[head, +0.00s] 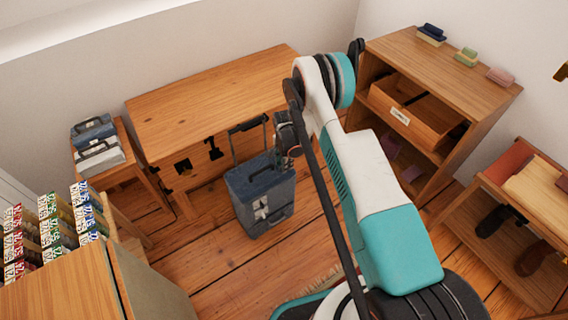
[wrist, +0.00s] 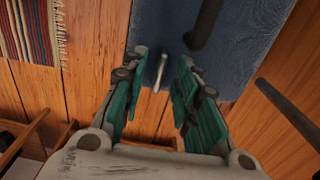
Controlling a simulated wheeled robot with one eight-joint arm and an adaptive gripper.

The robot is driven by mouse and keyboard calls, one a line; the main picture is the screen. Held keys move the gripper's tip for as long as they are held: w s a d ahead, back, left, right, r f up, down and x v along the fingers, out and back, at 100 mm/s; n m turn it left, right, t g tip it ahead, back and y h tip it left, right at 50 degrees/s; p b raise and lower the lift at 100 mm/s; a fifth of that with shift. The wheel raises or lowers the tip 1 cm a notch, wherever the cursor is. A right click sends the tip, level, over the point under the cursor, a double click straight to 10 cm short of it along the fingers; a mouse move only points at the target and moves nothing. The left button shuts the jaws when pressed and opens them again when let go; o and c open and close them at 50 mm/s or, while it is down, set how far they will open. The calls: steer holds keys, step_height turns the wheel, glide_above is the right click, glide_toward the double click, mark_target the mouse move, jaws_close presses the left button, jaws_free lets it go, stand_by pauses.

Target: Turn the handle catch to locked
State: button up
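A dark blue suitcase (head: 258,192) stands upright on the wooden floor in the head view, its pull handle (head: 248,124) raised. In the wrist view the suitcase's blue surface (wrist: 240,60) fills the upper middle, with a dark handle bar (wrist: 207,22) across it. A small pale metal lever (wrist: 161,73), which looks like the handle catch, shows between my fingers; I cannot tell its setting. My gripper (wrist: 163,58) is open, one finger on each side of the lever, with no clear contact. In the head view my gripper (head: 287,140) is at the suitcase's top, partly hidden by my arm.
A wooden desk (head: 205,95) stands behind the suitcase. A small side table (head: 115,172) with cases is at left, and a shelf unit (head: 420,65) with an open drawer (head: 410,118) at right. A striped rug (wrist: 30,30) lies left of the suitcase in the wrist view.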

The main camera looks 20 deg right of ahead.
step_height(320, 180, up, 12)
stand_by(0.5)
stand_by(0.4)
steer(key=s+r+n+t, duration=0.2)
steer(key=s+r+n, duration=0.15)
steer(key=r, duration=1.15)
steer(key=s+r+n+t, duration=0.1)
steer(key=s+r+n, duration=0.3)
steer(key=r, duration=1.2)
steer(key=s+r+n+t, duration=0.2)
steer(key=s+r, duration=0.6)
steer(key=s, duration=0.4)
steer(key=s+r+n+t, duration=0.1)
steer(key=s+n, duration=0.3)
steer(key=s, duration=1)
steer(key=shift+d+n+t, duration=0.15)
steer(key=shift+n+t, duration=0.2)
steer(key=shift+t, duration=0.25)
